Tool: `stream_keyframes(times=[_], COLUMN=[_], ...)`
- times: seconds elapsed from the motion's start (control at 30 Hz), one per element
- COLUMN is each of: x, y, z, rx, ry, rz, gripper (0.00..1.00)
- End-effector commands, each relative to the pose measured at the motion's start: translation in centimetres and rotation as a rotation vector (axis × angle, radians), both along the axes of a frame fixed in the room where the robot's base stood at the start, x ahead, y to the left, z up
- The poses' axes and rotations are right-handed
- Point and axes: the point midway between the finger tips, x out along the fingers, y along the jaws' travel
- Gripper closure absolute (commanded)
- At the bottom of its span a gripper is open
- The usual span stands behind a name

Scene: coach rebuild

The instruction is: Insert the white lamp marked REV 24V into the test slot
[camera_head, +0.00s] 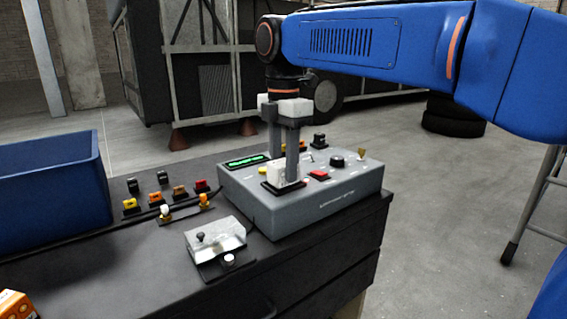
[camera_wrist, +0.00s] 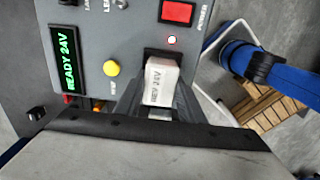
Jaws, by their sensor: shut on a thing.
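The white lamp (camera_wrist: 161,80), marked REV 24V, is between the two grey fingers of my gripper (camera_wrist: 158,102) in the wrist view. My gripper is shut on it. In the head view my gripper (camera_head: 284,166) points straight down over the grey tester box (camera_head: 330,204), with the white lamp (camera_head: 276,173) low between its fingers. The lamp's lower end is at the black test slot (camera_wrist: 152,53) on the box's top; the slot's dark rim (camera_head: 283,188) also shows in the head view. I cannot tell how deep the lamp sits.
The tester has a green display (camera_wrist: 68,62) reading READY 24V, a yellow button (camera_wrist: 111,68) and a red switch (camera_wrist: 178,12). Several coloured lamps (camera_head: 180,192) stand left on the dark bench, near a blue bin (camera_head: 50,190). A metal fixture (camera_head: 214,238) stands in front.

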Motion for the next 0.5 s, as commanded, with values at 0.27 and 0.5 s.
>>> stream_keyframes(times=[0.27, 0.5], x=[0.02, 0.02], y=[0.01, 0.01], z=[0.18, 0.83], rx=[0.001, 0.001], ry=[-0.001, -0.001], rz=[0.0, 0.0], gripper=[0.89, 0.89])
